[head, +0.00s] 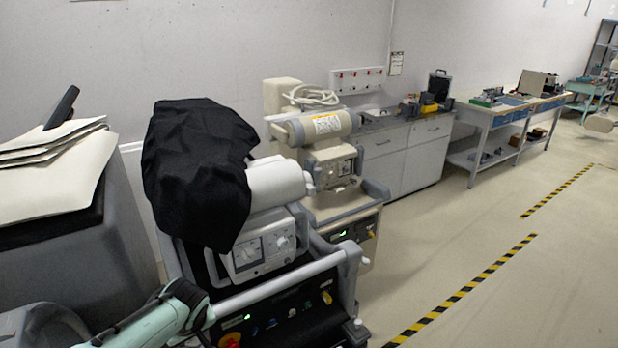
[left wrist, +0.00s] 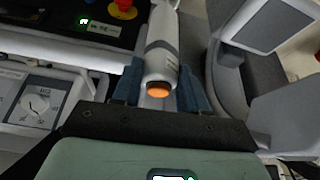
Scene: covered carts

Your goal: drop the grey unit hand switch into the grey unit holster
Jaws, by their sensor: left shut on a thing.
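The hand switch (left wrist: 160,55) is a pale cylinder with a grey band and an orange button at its near end. My left gripper (left wrist: 160,92) has dark blue fingers, shut on the switch from both sides. The grey unit (head: 265,245) stands in front in the head view, its upper part draped with a black cloth (head: 195,165). My left arm shows at the bottom left of the head view, but its fingers are hidden there. I cannot make out the holster for certain in either view. My right gripper is not in view.
The unit's handle bar (head: 285,287) and panel with a red button (left wrist: 124,8) are close to my left gripper. Grey parts (left wrist: 230,75) stand right of the switch. A beige unit (head: 335,205) stands behind. The floor to the right is clear.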

